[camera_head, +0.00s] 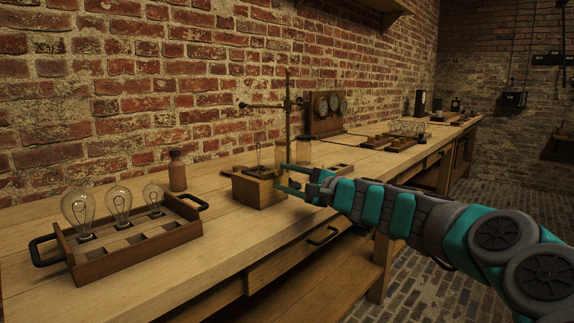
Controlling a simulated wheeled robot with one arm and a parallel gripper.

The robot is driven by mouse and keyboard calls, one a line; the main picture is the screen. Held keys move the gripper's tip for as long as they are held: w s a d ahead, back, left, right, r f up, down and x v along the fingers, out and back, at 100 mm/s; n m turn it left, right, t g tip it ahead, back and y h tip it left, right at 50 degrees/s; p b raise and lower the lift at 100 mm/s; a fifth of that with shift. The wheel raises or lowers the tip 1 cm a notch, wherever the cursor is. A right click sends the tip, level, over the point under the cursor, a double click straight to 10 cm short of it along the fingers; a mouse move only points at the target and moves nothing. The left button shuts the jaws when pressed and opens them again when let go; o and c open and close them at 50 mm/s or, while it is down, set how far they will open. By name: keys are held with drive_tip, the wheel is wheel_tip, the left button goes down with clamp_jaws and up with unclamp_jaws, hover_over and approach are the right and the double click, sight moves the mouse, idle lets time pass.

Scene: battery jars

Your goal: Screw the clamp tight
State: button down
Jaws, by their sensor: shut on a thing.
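A light wooden block (257,191) stands near the front edge of the bench, with a small upright glass and metal piece (258,157) on top. My gripper (279,177) reaches in from the right, its two teal fingers one above the other at the block's right end. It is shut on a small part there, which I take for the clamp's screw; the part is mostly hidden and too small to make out. How tight it is cannot be seen.
A tray (130,262) with several bulbs stands at the left, near a brown bottle (177,171). Bare bench top lies between tray and block.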

drive_tip(key=m+p, duration=0.3)
drive_tip(key=shift+r+m, duration=0.15)
drive_tip(key=shift+m, duration=0.25)
drive_tip(key=m, duration=0.3)
drive_tip(key=shift+f+m+p, duration=0.25)
drive_tip(key=shift+m+p, duration=0.05)
drive_tip(key=shift+p, duration=0.05)
drive_tip(key=m, duration=0.4)
drive_tip(key=shift+m, duration=0.3)
drive_tip(key=m, duration=0.4)
drive_tip(key=shift+f, duration=0.1)
drive_tip(key=m, duration=0.8)
drive_tip(key=shift+m, duration=0.3)
drive_tip(key=m, duration=0.4)
drive_tip(key=shift+m, duration=2.5)
